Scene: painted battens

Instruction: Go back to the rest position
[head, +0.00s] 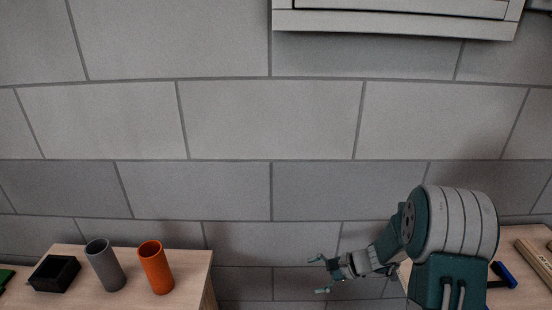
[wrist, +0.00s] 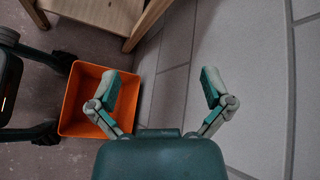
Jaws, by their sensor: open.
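My gripper (head: 322,274) is open and empty in the head view, held out to the left from my arm in front of the tiled wall, in the gap between two wooden tables. In the wrist view my gripper (wrist: 162,88) shows both fingers spread wide with nothing between them. Beyond the fingers are the grey wall and part of the floor.
The left table (head: 200,268) bears a black box (head: 54,273), a grey cup (head: 105,265) and an orange cup (head: 155,267). The right table (head: 537,236) has a blue object (head: 504,274) and wooden battens (head: 536,262). An orange bin (wrist: 76,110) stands on the floor.

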